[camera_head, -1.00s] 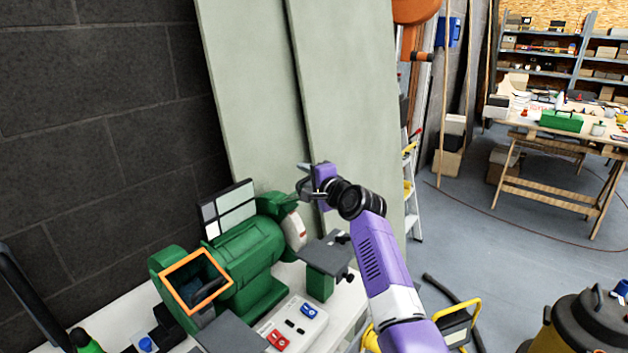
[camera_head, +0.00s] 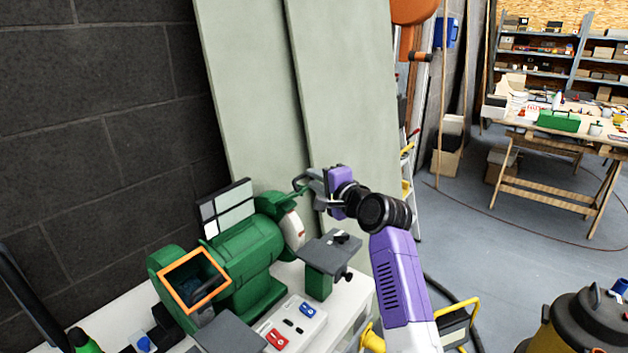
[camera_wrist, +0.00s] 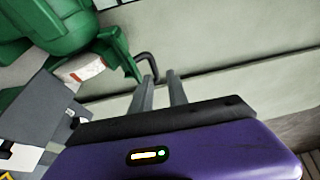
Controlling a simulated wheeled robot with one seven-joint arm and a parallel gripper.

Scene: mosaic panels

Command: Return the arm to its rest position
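My purple arm reaches up from the lower right in the head view. My gripper (camera_head: 308,190) is beside the upper right end of the green bench grinder (camera_head: 245,250), in front of the pale boards. In the wrist view my gripper (camera_wrist: 161,78) shows two grey fingers standing apart with a narrow gap and nothing held between them. A dark curved hook shape (camera_wrist: 149,62) lies just beyond the fingertips; I cannot tell whether they touch it.
A mosaic panel (camera_head: 227,207) with pale and grey tiles leans behind the grinder. An orange square frame (camera_head: 164,285) is at the grinder's near end. A grey tool rest (camera_head: 331,252) sits near my arm. Tall pale boards (camera_head: 350,90) stand behind. Open floor (camera_head: 490,240) lies to the right.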

